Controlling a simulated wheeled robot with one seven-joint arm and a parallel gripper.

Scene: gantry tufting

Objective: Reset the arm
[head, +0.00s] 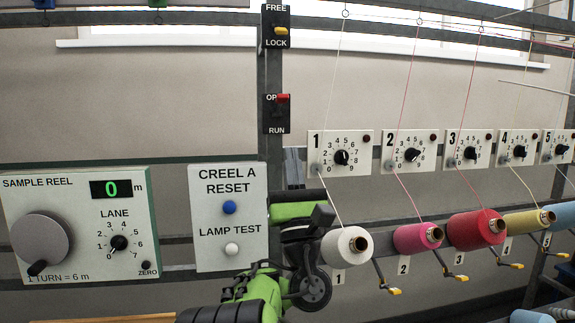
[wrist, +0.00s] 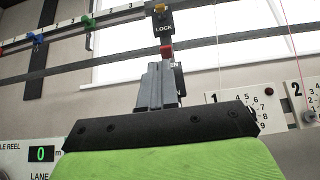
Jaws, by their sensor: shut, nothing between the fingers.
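My gripper (wrist: 158,88) points up in the wrist view, its two grey fingers together with nothing between them. In the head view its fingers (head: 293,160) show in front of the post, between the CREEL A RESET panel (head: 228,262) and the lane 1 dial plate (head: 322,168). My green and black arm rises from the bottom middle of the head view, beside the white yarn cone (head: 342,246). In the wrist view the fingers hide part of the OPEN/RUN switch (wrist: 179,80).
The sample reel box (head: 80,265) at left reads 0 m. The FREE/LOCK switch (head: 276,28) has its yellow lever by LOCK; the OPEN/RUN switch's red lever (head: 283,98) is up. Pink (head: 410,238), red (head: 470,231) and yellow (head: 522,224) cones stand right, threads rising.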

